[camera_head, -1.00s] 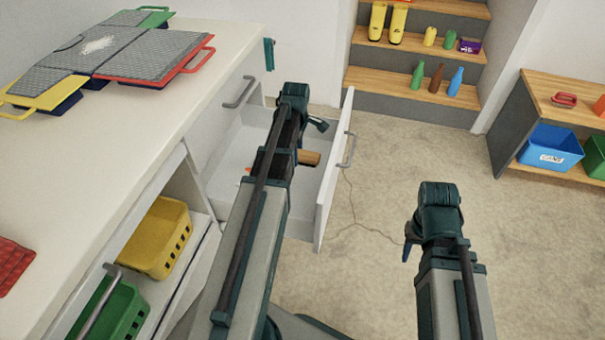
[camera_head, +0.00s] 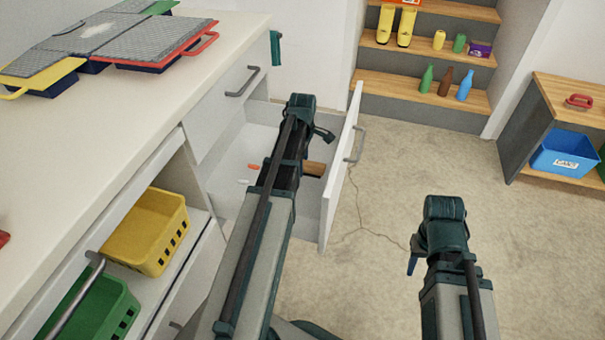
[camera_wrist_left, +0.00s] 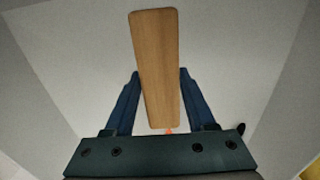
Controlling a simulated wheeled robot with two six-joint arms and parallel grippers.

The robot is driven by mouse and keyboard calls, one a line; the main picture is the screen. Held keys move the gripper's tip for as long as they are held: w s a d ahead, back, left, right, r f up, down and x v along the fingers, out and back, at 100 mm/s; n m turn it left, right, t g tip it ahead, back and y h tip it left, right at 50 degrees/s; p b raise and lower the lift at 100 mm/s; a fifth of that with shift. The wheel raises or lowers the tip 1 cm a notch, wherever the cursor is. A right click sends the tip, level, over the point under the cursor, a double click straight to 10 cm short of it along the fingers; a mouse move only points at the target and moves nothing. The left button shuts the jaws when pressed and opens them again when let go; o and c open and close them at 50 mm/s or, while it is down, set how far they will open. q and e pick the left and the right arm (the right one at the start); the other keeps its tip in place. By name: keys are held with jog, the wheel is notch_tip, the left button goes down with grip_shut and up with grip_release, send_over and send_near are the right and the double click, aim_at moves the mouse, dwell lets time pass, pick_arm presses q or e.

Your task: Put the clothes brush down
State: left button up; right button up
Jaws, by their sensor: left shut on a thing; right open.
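The clothes brush, a flat wooden piece, sits between the two fingers of my left gripper (camera_wrist_left: 158,100) in the left wrist view (camera_wrist_left: 156,55). The gripper is shut on it, over the pale floor of the open drawer. In the head view a brown end of the brush (camera_head: 315,168) shows to the right of my left arm, which hides the rest. I cannot tell whether the brush touches the drawer floor. My right gripper (camera_head: 413,262) is open and apart from everything, above the bare floor.
The open white drawer (camera_head: 328,205) has a front panel at its right. Small orange and white items (camera_head: 254,167) lie inside, left of my arm. The counter (camera_head: 110,130) bounds the left side. Yellow (camera_head: 155,235) and green (camera_head: 105,315) baskets sit below it.

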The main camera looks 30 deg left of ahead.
pick_arm(q)
jog(key=shift+f+b, duration=1.35)
jog(key=shift+f, duration=0.35)
jog(key=shift+f, duration=0.15)
jog(key=o, duration=1.2)
notch_tip(320, 180, up, 12)
jog(key=p, duration=1.2)
jog(key=shift+r, duration=0.25)
